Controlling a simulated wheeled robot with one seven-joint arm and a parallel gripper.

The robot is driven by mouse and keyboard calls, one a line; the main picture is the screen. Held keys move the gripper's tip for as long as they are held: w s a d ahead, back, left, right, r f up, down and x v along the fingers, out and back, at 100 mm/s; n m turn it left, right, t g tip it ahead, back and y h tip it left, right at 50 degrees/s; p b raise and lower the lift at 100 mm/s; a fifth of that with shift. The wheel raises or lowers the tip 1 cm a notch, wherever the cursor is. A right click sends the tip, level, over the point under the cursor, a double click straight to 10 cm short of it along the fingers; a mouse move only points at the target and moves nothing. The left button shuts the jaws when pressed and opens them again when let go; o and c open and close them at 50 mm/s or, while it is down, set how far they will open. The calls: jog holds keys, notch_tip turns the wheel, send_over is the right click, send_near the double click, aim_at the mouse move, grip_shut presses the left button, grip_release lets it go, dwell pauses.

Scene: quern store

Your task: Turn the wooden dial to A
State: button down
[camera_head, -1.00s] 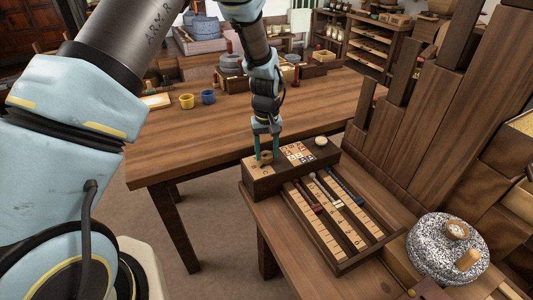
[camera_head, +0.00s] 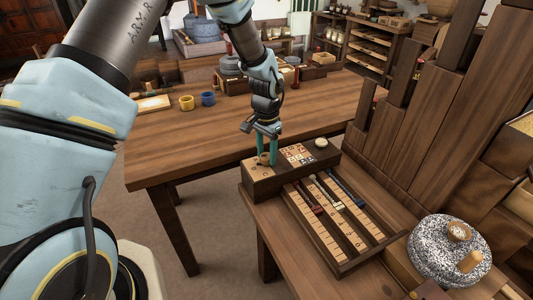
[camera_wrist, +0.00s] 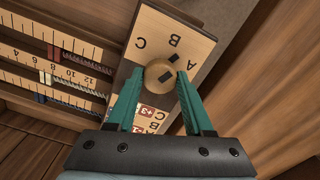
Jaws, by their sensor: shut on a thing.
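The wooden dial (camera_wrist: 157,74) is a round, light wooden knob on a pale plate (camera_wrist: 188,28) lettered A, B and C, at the left end of a dark wooden box (camera_head: 262,187). In the wrist view a dark mark lies on the knob's top, and another lies just beyond its upper right edge. I cannot tell for sure which letter the dial points to. My gripper (camera_wrist: 160,82), with green fingers, points down and is shut on the dial, one finger on each side. The dial also shows small between the fingertips in the head view (camera_head: 264,158).
A tray of scales with sliders (camera_head: 340,222) adjoins the box. Numbered tiles (camera_head: 297,154) and a pale round knob (camera_head: 321,142) sit on the box top. A speckled quern stone (camera_head: 447,250) stands at right. A larger table (camera_head: 200,140) lies behind.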

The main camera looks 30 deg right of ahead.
aim_at(266, 155)
jog(key=m+p, duration=0.1)
jog(key=m, duration=0.5)
jog(key=shift+m, duration=0.3)
dwell(0.5)
jog(key=shift+c, duration=1.4)
grip_release()
notch_tip(266, 155, up, 11)
jog(key=b, duration=0.1)
jog(key=shift+b, duration=0.35)
jog(key=shift+a, duration=0.1)
